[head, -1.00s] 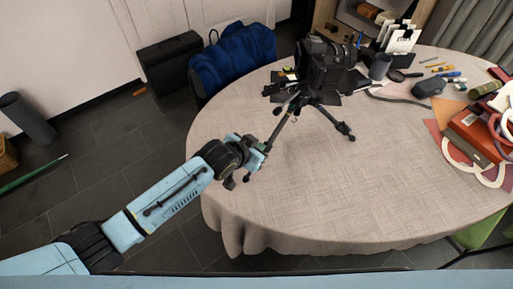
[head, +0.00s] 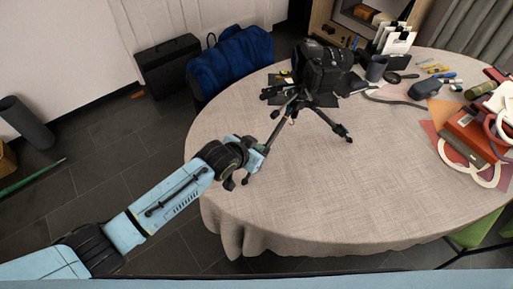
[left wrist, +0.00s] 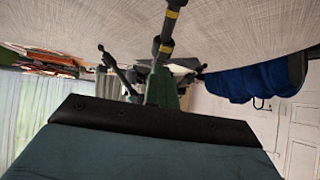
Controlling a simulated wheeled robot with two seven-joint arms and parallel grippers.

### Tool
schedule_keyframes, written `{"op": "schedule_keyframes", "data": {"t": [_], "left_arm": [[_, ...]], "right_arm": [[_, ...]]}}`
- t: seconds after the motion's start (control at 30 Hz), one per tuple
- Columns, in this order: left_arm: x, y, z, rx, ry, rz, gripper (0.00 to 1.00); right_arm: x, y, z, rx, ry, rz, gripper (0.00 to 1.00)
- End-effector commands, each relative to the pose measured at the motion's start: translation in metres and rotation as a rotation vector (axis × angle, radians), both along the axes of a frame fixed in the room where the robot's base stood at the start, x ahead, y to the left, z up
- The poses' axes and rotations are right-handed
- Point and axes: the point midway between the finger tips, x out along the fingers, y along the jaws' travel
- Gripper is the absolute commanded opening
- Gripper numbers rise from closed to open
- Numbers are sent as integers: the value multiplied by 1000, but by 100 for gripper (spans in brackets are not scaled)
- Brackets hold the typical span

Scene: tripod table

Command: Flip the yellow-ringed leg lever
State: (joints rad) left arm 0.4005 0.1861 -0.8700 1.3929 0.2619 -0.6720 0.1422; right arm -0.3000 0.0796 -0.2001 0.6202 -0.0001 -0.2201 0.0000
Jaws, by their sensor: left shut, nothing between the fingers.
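A black tripod (head: 303,100) with a bulky black body (head: 325,68) on top stands on the round table, its legs spread. The yellow-ringed leg (left wrist: 167,32) shows close up in the left wrist view, with yellow bands on its dark tube; the lever's position is too small to tell. My left gripper (head: 262,151) is at the near leg's lower end in the head view. Its green fingers (left wrist: 163,88) are shut and empty, just by the ringed leg in the left wrist view. Whether they touch it I cannot tell. My right gripper is not in view.
The table (head: 350,190) has a pale cloth and is clear in front. Red boxes and papers (head: 470,133) lie at the right, with a dark cup (head: 376,68) and small tools at the back. A blue bag (head: 230,60) is beyond the table's left edge.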

Motion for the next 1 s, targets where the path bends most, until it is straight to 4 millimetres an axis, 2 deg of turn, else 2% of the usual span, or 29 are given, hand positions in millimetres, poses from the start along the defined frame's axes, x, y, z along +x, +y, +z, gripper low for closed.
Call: {"op": "schedule_keyframes", "data": {"t": [0.83, 0.93, 1.0], "left_arm": [[6, -5, 6, 0, 0, 0, 0], [6, -5, 6, 0, 0, 0, 12], [6, -5, 6, 0, 0, 0, 13]], "right_arm": [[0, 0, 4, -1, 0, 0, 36], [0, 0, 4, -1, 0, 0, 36], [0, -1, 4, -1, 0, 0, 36]]}}
